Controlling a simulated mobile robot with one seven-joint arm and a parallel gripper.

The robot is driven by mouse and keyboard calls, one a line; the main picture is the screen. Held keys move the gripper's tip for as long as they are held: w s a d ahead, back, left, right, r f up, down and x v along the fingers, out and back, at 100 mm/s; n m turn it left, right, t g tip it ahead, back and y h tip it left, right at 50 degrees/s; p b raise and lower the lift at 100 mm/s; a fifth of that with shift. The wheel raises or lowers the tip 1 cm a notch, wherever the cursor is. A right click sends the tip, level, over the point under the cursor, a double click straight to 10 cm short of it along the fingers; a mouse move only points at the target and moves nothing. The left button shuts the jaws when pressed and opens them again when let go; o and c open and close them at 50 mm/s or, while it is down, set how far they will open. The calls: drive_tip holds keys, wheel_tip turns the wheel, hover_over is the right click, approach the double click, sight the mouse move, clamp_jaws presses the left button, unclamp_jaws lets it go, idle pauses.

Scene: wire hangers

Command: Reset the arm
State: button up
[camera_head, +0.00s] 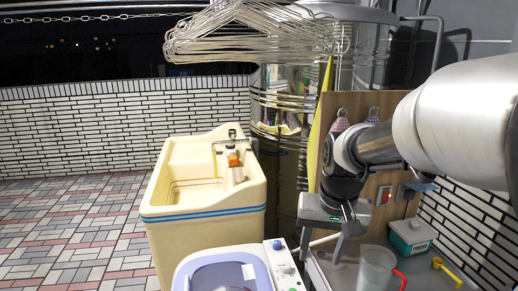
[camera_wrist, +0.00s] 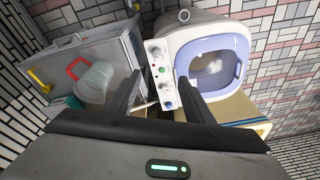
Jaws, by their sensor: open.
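My gripper (camera_head: 335,240) hangs at the right of the head view, above the gap between the washing machine and the grey counter. In the wrist view its two dark fingers (camera_wrist: 160,100) are spread apart with nothing between them. The fingers point down toward the washer's control panel and the counter edge. My arm reaches in from the right edge of the head view and hides part of the wooden board behind it.
A washing machine (camera_head: 215,262) and cream sink (camera_head: 160,217) stand left of my gripper. A clear cup (camera_head: 375,268), teal box (camera_head: 412,236) and yellow scoop (camera_head: 447,269) are at right. Wire hangers (camera_head: 255,35) hang above. The tiled floor (camera_head: 75,230) at left is clear.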

drive_tip(key=s+r+n+t, duration=0.1)
drive_tip(key=s+r+t, duration=0.15)
drive_tip(key=s, duration=0.45)
drive_tip(key=s+r+n+t, duration=0.1)
drive_tip(key=s+r, duration=0.2)
drive_tip(key=s, duration=0.4)
wheel_tip(320, 180, up, 18)
drive_tip(key=p, duration=1.7)
drive_tip(key=shift+s+p, duration=0.4)
